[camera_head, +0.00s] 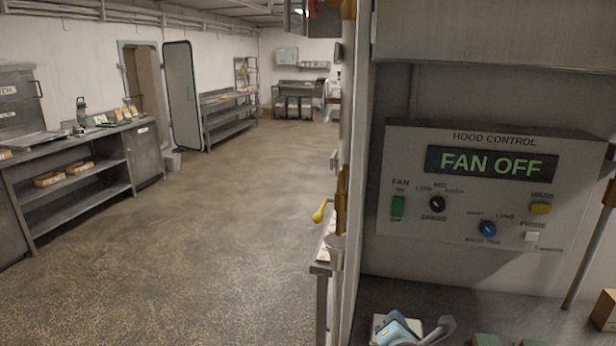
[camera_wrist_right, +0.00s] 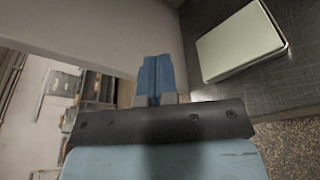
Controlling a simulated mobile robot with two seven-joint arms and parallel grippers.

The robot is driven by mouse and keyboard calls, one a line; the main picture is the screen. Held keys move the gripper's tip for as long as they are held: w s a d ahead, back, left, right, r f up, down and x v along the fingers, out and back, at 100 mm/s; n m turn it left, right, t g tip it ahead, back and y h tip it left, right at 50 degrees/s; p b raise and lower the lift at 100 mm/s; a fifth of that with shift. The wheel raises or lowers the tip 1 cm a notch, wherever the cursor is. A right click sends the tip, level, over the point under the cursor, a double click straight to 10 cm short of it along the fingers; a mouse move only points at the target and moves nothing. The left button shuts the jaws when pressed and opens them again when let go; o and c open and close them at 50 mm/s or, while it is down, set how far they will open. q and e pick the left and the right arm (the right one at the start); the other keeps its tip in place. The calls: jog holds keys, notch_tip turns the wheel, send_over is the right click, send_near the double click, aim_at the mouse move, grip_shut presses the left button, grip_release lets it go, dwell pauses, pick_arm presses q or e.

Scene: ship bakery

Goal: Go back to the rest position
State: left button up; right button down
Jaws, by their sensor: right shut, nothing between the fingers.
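My right gripper shows in the right wrist view (camera_wrist_right: 155,72), its two blue fingers together with nothing between them. A pale flat tray or lid (camera_wrist_right: 240,42) lies on a dark surface at the upper right of that view, apart from the fingers. In the head view no arm is clearly seen, and my left gripper is out of the picture. A blue and grey item (camera_head: 398,330) is cut off by the bottom edge of the head view; I cannot tell what it is.
A hood control panel (camera_head: 490,190) reading FAN OFF is on the wall at right, above a grey counter (camera_head: 560,312). A wall edge and pipe stand left of it. Open floor (camera_head: 200,250) fills the left, with a steel shelf bench (camera_head: 75,190) and an open door (camera_head: 182,95) beyond.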

jog(key=s+f+m+g+y, duration=0.1)
jog(key=s+f+m, duration=0.5)
jog(key=s, duration=0.4)
jog(key=s+f+m+g+y, duration=0.2)
jog(key=s+f+m, duration=0.4)
jog(key=s+m, duration=0.3)
jog(key=s+a+f+m+g+y+p, duration=0.1)
jog(key=s+f+m, duration=0.5)
jog(key=s, duration=0.6)
jog(key=shift+f+m+g+y, duration=0.2)
jog(key=shift+m+g+y, duration=0.25)
jog(key=shift+m, duration=0.65)
